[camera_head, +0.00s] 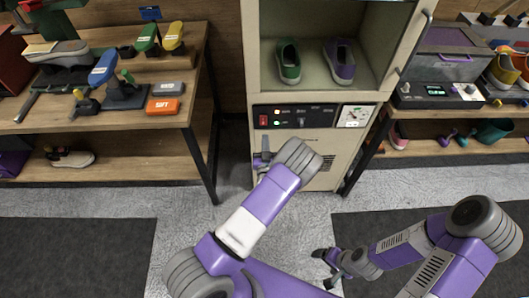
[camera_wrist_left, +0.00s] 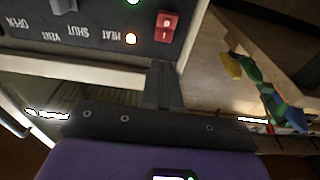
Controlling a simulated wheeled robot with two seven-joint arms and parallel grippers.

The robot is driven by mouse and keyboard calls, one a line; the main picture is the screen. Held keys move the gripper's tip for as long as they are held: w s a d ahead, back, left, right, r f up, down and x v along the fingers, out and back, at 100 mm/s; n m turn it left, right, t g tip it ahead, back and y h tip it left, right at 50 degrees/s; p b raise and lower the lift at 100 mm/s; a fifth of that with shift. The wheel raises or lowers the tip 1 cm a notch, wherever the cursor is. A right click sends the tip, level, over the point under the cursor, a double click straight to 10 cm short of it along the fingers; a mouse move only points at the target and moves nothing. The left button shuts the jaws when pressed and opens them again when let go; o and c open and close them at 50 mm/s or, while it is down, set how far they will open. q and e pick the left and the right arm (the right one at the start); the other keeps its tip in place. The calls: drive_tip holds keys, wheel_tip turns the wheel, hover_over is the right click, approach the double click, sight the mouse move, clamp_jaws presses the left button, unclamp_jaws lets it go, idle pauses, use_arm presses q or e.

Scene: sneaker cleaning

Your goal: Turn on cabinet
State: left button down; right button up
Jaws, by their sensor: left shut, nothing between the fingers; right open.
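The cabinet (camera_head: 326,154) stands in the middle of the head view, with a dark control panel (camera_head: 310,116) below its open compartment. A red rocker switch (camera_head: 263,121) sits at the panel's left end; it also shows in the left wrist view (camera_wrist_left: 167,25), marked 0 and I. My right gripper (camera_head: 326,267) is open and empty, low over the floor.
A green shoe (camera_head: 288,62) and a purple shoe (camera_head: 340,62) stand inside the cabinet. A wooden bench (camera_head: 120,120) with brushes is on the left, and a shelf (camera_head: 440,144) with a grey box on the right. Floor in front is clear.

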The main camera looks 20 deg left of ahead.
use_arm(q)
drive_tip(key=shift+v, duration=2.75)
